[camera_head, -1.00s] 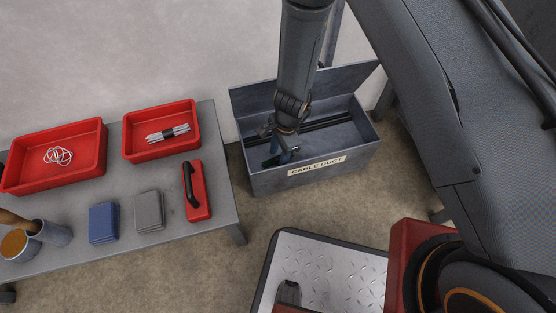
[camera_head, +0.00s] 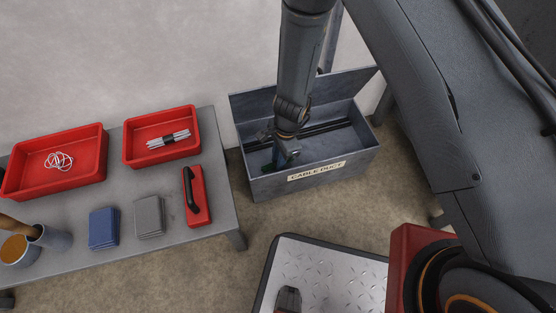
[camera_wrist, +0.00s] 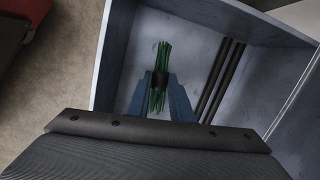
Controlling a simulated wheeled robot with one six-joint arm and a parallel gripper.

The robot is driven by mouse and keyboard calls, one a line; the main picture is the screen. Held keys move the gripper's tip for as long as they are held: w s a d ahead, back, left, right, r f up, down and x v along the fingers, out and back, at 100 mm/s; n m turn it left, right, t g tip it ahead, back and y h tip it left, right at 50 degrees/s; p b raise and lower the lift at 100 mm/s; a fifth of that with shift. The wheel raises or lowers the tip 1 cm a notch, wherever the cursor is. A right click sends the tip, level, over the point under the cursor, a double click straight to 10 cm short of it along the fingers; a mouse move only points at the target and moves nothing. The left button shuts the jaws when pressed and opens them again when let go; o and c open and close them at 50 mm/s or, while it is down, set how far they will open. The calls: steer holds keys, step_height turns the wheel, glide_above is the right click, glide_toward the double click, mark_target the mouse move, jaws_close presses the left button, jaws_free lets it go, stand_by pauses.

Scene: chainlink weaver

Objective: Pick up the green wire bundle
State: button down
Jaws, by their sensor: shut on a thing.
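The green wire bundle (camera_wrist: 160,78) shows in the wrist view, a sheaf of thin green strands with a dark band around its middle. My gripper (camera_wrist: 159,86) is shut on it at the band, one blue-grey finger on each side. The bundle is inside the open grey metal box labelled "CABLE DUCT" (camera_head: 336,185). In the head view my gripper (camera_head: 276,160) reaches down into the left part of this box, and only a little dark green (camera_head: 269,168) shows by the fingers. I cannot tell whether the bundle touches the box floor.
Black rods (camera_wrist: 217,80) lie in the box beside the bundle. Its raised lid (camera_head: 258,100) stands behind. Left of the box, a grey table (camera_head: 170,235) carries two red trays (camera_head: 58,180), a red tool (camera_head: 199,196), blue and grey stacks and cups.

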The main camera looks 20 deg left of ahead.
steer(key=shift+r, duration=0.55)
steer(key=shift+w+d+r+p, duration=0.15)
steer(key=shift+d+r+p, duration=0.1)
steer(key=shift+r+p, duration=0.3)
steer(key=shift+w+d+r+p, duration=0.1)
steer(key=shift+d+r+p, duration=0.1)
steer(key=shift+r+p, duration=0.3)
steer(key=w+d+p, duration=0.1)
steer(key=w+d, duration=0.2)
steer(key=d, duration=0.1)
steer(key=w+d+p, duration=0.1)
steer(key=w+d, duration=0.2)
steer(key=d, duration=0.2)
steer(key=w+d+p, duration=0.1)
steer(key=w+d, duration=0.2)
steer(key=d, duration=0.2)
steer(key=shift+d+f, duration=0.15)
steer(key=shift+d, duration=0.05)
